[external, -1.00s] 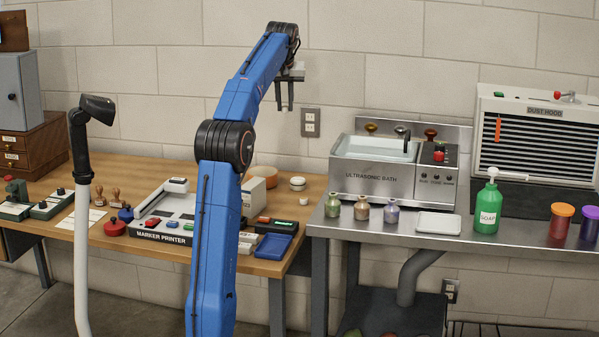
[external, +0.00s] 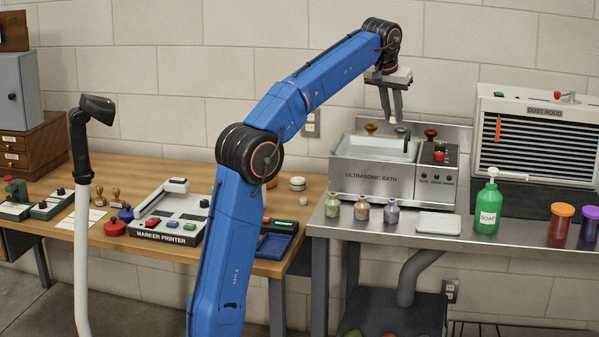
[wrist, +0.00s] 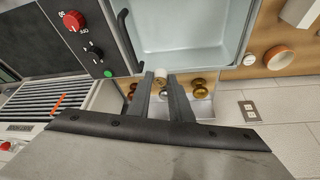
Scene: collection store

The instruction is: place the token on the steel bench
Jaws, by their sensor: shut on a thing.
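My gripper (external: 392,118) is up above the back of the ultrasonic bath, pointing down. Its fingers are shut on a small pale token (wrist: 160,74), seen between the fingertips in the wrist view. In the external view the token is a small pale spot at the fingertips, clear of any surface. The steel bench (external: 522,226) stands at the right, with the bath on its back left part. In the wrist view the gripper (wrist: 160,80) lies over the brass knobs behind the basin.
The ultrasonic bath (external: 372,182), three small bottles (external: 361,208), a white scale (external: 438,223), a green soap bottle (external: 487,208), a red jar (external: 561,222) and a dust hood (external: 540,135) occupy the bench. Bare steel shows between soap and red jar. A wooden table (external: 130,245) stands left.

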